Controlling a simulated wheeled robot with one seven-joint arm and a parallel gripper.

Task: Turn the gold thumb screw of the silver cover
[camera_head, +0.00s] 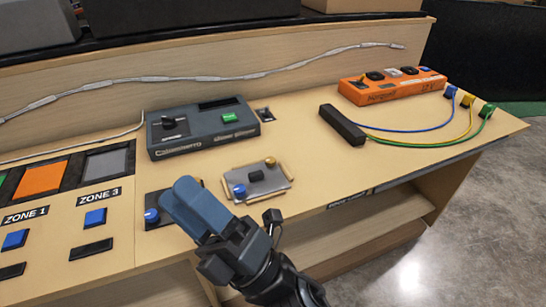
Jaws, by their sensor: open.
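The silver cover (266,187) is a flat plate on the wooden console top, near the front edge and right of my gripper. A black knob stands at its middle. The gold thumb screw (270,162) is at its far right corner. A blue knob (239,191) shows at its near left corner. My gripper (186,188) has blue fingers and is open, left of the cover and apart from the gold screw. I see nothing between the fingers. The gripper hides part of a black plate with a blue knob (152,215).
A dark grey box (205,142) with a green button stands behind the cover. An orange power strip (392,88) is at the back right. A black bar (342,125) has blue, yellow and green cables. Zone buttons (95,217) are at the left. Bare wood lies right of the cover.

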